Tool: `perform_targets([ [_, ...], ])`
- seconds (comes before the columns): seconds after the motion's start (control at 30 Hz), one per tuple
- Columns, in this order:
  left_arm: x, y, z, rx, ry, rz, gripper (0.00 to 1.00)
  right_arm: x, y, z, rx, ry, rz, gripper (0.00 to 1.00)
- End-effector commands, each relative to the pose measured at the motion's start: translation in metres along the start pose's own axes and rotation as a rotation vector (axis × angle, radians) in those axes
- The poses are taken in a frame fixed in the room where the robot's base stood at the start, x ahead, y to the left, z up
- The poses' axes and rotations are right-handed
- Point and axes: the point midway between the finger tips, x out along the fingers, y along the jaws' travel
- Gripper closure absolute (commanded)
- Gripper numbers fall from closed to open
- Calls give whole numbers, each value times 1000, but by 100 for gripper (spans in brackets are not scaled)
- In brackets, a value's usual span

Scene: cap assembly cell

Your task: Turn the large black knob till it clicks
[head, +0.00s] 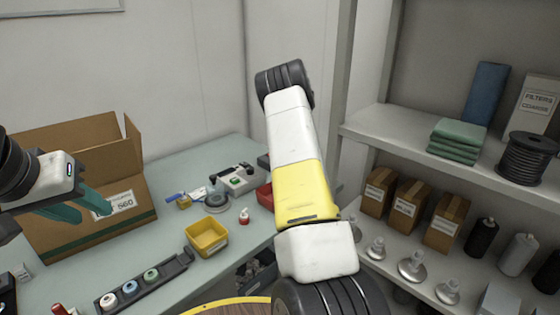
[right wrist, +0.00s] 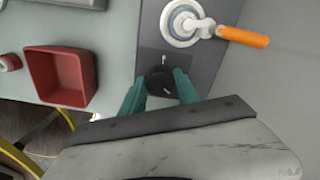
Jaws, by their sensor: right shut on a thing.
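The large black knob (right wrist: 160,81) sits on a dark grey plate in the right wrist view, with small pale marks on the knob and on the plate above it. My right gripper (right wrist: 159,84) has its teal fingers on either side of the knob and is shut on it. In the head view my right arm hides the knob and that gripper. My left gripper (head: 90,208) is at the left in front of the cardboard box, its teal fingers apart and nothing seen between them.
A white round fitting (right wrist: 182,24) with an orange lever (right wrist: 243,37) is just above the knob. A red bin (right wrist: 86,72) stands to its left. The table holds a yellow bin (head: 207,250), a cardboard box (head: 60,240) and a rack of rings (head: 165,282). Shelves (head: 430,145) stand at the right.

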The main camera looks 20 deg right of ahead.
Motion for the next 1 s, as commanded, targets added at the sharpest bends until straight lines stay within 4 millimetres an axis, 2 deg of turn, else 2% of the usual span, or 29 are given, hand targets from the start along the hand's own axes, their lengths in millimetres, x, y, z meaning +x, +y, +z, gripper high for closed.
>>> perform_targets([
  [0.17, 0, 0, 0, 0, 0, 0, 64, -1, -1, 1, -2, -2, -3, 100],
  [0.2, 0, 0, 0, 0, 0, 0, 64, -1, -1, 1, -2, -2, -3, 61],
  [0.3, 0, 0, 0, 0, 0, 0, 64, -1, 0, 1, -2, -1, -2, 41],
  [0.67, 0, 0, 0, 0, 0, 0, 64, -3, 0, 0, -2, -1, -2, 41],
  [0.77, 0, 0, 0, 0, 0, 0, 64, -14, -1, 1, -2, -2, -2, 41],
  [1.0, 0, 0, 0, 0, 0, 0, 64, -56, -1, 1, -3, -2, -4, 41],
])
